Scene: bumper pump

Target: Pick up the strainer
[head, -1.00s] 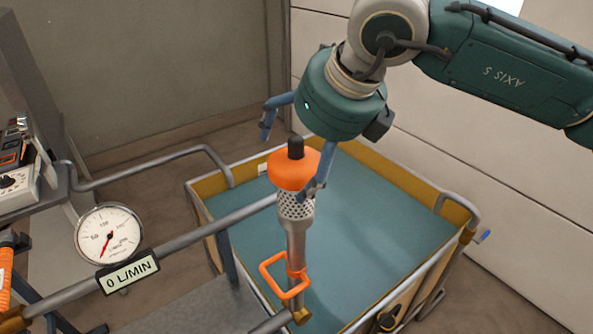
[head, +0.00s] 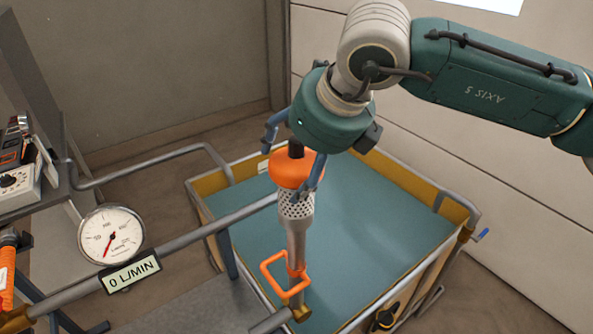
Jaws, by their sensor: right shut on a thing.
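The strainer (head: 296,207) is a metal tube with a perforated upper part and an orange cap (head: 292,172) with a dark knob on top. The near finger covers part of the cap's right side. My left gripper is not in view.
A yellow-walled tank (head: 410,181) of blue-green water lies behind the strainer. A pressure gauge (head: 111,236) and a "0 L/MIN" display (head: 130,272) sit on the pipe at left. A grey rail (head: 150,167) runs behind. Instruments stand at far left.

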